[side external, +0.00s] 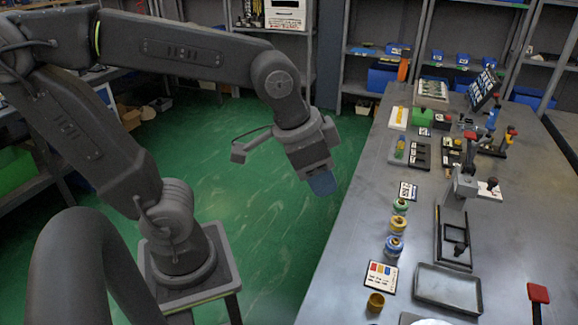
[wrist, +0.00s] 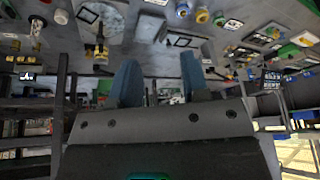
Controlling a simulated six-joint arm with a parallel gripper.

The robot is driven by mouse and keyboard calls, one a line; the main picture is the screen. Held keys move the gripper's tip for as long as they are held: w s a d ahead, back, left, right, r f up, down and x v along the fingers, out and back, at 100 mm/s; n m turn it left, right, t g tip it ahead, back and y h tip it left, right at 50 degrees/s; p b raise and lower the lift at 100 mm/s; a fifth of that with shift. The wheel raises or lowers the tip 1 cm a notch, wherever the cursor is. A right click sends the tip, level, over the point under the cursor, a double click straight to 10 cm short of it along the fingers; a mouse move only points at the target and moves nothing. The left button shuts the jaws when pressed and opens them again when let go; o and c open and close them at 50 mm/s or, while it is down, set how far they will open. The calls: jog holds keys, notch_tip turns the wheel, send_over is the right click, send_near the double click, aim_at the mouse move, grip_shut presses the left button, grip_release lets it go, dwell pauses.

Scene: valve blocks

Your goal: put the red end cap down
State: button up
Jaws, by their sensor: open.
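My gripper (side external: 322,183) hangs over the green floor, left of the bench, in the side external view. Its two blue fingers stand apart with nothing between them in the wrist view (wrist: 160,82). Several red parts show on the bench, and I cannot tell which, if any, is the red end cap. One red piece (side external: 538,293) sits on a dark stem at the bench's near right. Another small red piece (side external: 470,135) is on a fixture farther back. The gripper touches none of them.
The grey bench (side external: 350,255) carries a grey tray (side external: 448,288), a black fixture (side external: 453,240), a card with coloured marks (side external: 380,277), and a row of round green, yellow and blue parts (side external: 394,246). Shelves with blue bins (side external: 382,78) stand behind. The bench's left edge strip is clear.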

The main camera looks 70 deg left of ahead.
jog(key=shift+o, duration=0.3)
jog(key=s+a+n, duration=0.1)
jog(key=s+a, duration=0.1)
jog(key=s+a+n+t, duration=0.1)
jog(key=a, duration=0.1)
jog(key=shift+s+a+f+n+y, duration=0.1)
jog(key=shift+s+f+n+y, duration=0.1)
jog(key=shift+s+n+y, duration=0.2)
